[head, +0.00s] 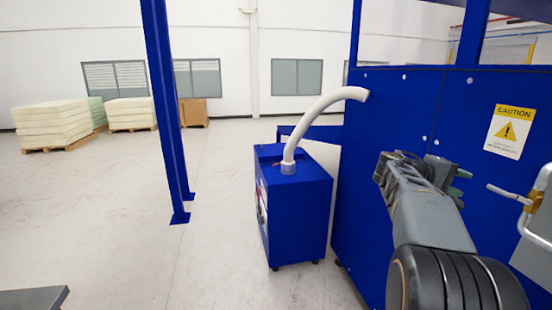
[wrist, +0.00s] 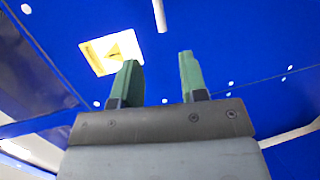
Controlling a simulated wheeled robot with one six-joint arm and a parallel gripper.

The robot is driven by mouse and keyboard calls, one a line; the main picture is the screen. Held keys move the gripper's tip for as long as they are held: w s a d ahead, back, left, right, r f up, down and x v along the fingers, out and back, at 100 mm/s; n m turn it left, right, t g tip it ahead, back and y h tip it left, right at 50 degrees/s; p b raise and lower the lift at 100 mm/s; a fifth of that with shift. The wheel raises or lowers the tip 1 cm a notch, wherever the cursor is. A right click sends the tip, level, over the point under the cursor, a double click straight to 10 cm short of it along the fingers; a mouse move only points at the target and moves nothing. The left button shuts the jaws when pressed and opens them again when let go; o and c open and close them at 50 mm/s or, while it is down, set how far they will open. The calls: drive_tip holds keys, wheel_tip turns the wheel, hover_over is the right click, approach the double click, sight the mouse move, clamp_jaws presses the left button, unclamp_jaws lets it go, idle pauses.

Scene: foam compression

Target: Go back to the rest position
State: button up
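My gripper (wrist: 160,82) shows in the wrist view with its two green fingers apart and nothing between them. In the head view my gripper (head: 455,180) is at the end of my grey arm on the right, in front of the blue machine panel (head: 385,200). The arm partly hides the fingers there. A caution sign (head: 509,131) is on the panel to the right of my gripper; it also shows behind the left finger in the wrist view (wrist: 98,52).
A blue box unit (head: 298,215) with a curved white hose (head: 318,108) stands left of the panel. A blue post (head: 168,110) rises further left. A metal handle (head: 535,200) is at the right edge. Foam stacks (head: 52,125) lie at the back left. The left floor is mostly clear.

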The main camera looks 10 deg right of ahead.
drive_tip(key=a+f+t+y, duration=0.3)
drive_tip(key=a+f+y, duration=0.5)
drive_tip(key=a+f, duration=0.6)
drive_tip(key=s+a+f+t+y, duration=0.1)
drive_tip(key=s+a+f+y, duration=0.1)
drive_tip(key=a, duration=0.6)
drive_tip(key=s+a+f+n+t+y+p, duration=0.1)
drive_tip(key=s+a+f+y, duration=0.2)
drive_tip(key=a, duration=0.5)
drive_tip(key=s+a+f+n+t+y+p, duration=0.1)
drive_tip(key=s+a+f+y, duration=0.1)
drive_tip(key=a, duration=0.6)
drive_tip(key=shift+s+a+f+t+y, duration=0.3)
drive_tip(key=shift+s+t, duration=0.1)
drive_tip(key=shift+s, duration=0.25)
drive_tip(key=shift+d, duration=0.15)
